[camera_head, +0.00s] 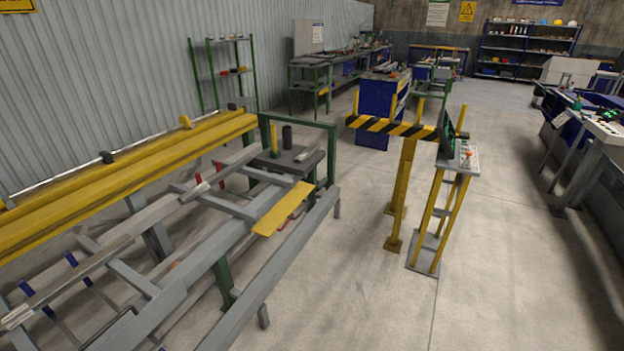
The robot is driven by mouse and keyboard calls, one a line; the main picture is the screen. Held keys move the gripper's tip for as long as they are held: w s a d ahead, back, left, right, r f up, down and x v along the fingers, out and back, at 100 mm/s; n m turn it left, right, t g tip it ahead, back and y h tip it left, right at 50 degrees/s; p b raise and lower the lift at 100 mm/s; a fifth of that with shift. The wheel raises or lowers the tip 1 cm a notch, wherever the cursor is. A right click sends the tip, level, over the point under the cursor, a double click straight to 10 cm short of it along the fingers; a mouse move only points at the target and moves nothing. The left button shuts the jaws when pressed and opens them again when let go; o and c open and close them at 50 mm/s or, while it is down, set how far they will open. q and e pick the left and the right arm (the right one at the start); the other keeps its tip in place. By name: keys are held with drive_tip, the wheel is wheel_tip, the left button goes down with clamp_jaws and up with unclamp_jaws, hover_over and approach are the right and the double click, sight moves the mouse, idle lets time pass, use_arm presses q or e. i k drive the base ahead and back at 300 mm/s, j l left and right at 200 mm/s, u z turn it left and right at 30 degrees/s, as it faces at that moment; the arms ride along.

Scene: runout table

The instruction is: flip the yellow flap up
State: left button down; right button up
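The yellow flap (283,209) is a flat yellow plate at the near right end of the runout table (262,285). It lies down, roughly level with the grey frame, close to the long front rail. No gripper or arm can be made out in the head view, so neither gripper touches the flap as far as this view shows.
Long yellow beams (130,172) run along the table's back. A green frame (333,150) stands behind the flap. A control stand (461,160) with yellow legs and a striped barrier (390,127) stand to the right. The concrete floor (365,300) in front is clear.

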sight(274, 220)
drive_tip(key=i+z, duration=0.1)
drive_tip(key=i, duration=1.65)
